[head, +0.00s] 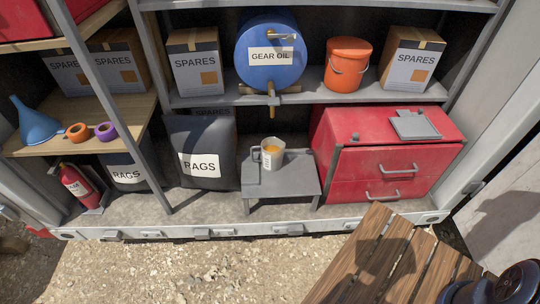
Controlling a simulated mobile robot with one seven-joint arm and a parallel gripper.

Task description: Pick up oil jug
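The oil jug (268,154) is a small pale jug with dark markings and a yellow-orange inside. It stands upright on a low grey stool (299,187) on the floor of the storage unit. The tap (272,97) of a blue gear oil drum (265,72) is above it. The jug's handle seems to be on its left side. My gripper is not in view, so its distance from the jug cannot be told.
A black rags bag (208,178) stands left of the stool and a red drawer cabinet (384,160) right of it. The shelf (315,96) hangs above. A slatted wooden table (365,262) fills the front right; gravel lies front left.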

